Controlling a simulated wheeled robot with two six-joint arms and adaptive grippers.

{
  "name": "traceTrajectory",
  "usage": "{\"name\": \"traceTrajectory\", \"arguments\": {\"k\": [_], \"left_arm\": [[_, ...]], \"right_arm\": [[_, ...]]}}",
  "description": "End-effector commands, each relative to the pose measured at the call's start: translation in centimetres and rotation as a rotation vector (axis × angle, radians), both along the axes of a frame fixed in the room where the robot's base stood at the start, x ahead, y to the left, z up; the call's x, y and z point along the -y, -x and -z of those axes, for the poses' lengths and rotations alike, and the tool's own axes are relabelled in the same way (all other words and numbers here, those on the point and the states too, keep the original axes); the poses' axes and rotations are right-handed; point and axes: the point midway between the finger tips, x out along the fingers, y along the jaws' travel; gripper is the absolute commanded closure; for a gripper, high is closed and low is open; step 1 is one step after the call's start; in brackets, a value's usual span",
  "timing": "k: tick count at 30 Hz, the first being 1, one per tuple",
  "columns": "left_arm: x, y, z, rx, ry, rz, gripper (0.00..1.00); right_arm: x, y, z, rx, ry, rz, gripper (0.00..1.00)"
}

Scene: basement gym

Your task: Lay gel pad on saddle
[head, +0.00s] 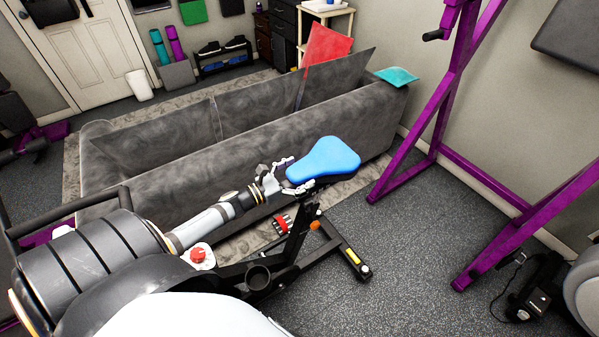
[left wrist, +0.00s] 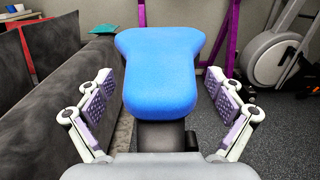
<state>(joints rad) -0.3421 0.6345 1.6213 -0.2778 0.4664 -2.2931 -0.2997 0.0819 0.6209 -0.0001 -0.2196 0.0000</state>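The blue, saddle-shaped gel pad (head: 323,160) lies flat on top of the exercise bike's seat post (left wrist: 160,136), wide end away from my left gripper. The saddle under it is hidden, so I cannot tell how exactly the two line up. My left gripper (head: 291,175) is at the pad's narrow end. In the left wrist view its two fingers are spread wide on either side of the pad (left wrist: 160,75), with visible gaps and no contact. My right gripper is in neither view.
A grey sofa (head: 240,145) runs close behind the bike, with a teal cloth (head: 397,76) on its arm and a red cushion (head: 325,48). A purple rack (head: 437,110) stands at right. Dark floor (head: 410,240) is clear between bike and rack.

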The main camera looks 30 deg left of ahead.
Motion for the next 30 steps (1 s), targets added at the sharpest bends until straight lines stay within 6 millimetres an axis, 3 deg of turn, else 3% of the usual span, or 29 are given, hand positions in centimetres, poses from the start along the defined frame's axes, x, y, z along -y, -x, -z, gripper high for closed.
{"name": "traceTrajectory", "arguments": {"k": [11, 24, 30], "left_arm": [[-0.1, 0.2, 0.1, -0.003, -0.001, -0.001, 0.00], [-2.3, 5.7, 0.1, -0.005, -0.001, 0.004, 0.00], [-2.8, 6.9, 0.0, -0.001, -0.001, 0.001, 0.00]], "right_arm": [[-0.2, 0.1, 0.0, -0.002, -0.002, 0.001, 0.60], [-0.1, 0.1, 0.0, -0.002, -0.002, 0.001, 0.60], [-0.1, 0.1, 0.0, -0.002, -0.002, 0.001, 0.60]]}}
